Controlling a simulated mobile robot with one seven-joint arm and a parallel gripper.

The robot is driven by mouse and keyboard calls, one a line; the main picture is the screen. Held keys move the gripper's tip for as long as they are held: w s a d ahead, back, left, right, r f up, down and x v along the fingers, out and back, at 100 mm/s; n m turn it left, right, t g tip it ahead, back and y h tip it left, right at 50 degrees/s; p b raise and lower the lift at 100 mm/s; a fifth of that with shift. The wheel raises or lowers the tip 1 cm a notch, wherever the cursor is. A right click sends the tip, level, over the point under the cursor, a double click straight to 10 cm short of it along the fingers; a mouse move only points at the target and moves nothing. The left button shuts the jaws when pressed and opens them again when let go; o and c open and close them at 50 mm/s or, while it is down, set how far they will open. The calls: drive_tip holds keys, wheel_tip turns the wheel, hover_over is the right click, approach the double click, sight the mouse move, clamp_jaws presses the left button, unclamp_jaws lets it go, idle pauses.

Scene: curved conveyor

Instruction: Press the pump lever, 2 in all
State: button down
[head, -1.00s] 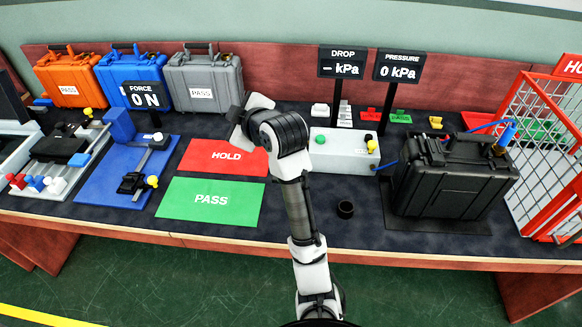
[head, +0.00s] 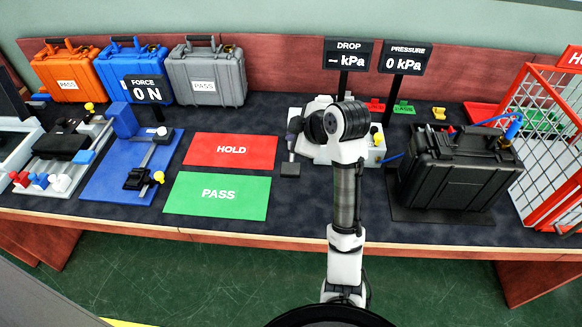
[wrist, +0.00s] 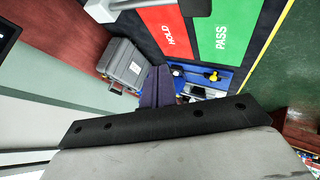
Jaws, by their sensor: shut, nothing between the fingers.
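The pump lever (head: 290,170) shows in the head view as a light rod with a dark block-like grip, at the left front of the white pump box (head: 379,157). The lever's dark grip (wrist: 196,8) and grey rod also show at the top edge of the wrist view. My gripper (head: 292,140) is shut and empty. In the head view its dark fingers appear just behind and above the lever; I cannot tell whether they touch it. The fingers (wrist: 158,80) also show in the wrist view. My arm hides much of the pump box.
The pressure display (head: 405,62) reads 0 kPa; the drop display (head: 347,65) shows a dash. A black case (head: 455,170) stands right of the pump box. The red HOLD mat (head: 230,150) and green PASS mat (head: 217,195) lie clear on the left. A red cage (head: 545,150) stands far right.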

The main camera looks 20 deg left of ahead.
sight(295, 172)
drive_tip(key=shift+f, duration=0.15)
wheel_tip(295, 172, down, 8)
drive_tip(key=b, duration=0.7)
drive_tip(key=shift+f, duration=0.25)
idle(1.4)
drive_tip(key=shift+f, duration=0.4)
drive_tip(key=shift+f+b, duration=1.75)
drive_tip(key=shift+f, duration=0.25)
idle(1.6)
drive_tip(key=shift+r, duration=0.1)
idle(0.4)
drive_tip(key=shift+r+p, duration=1.95)
drive_tip(key=shift+r, duration=0.4)
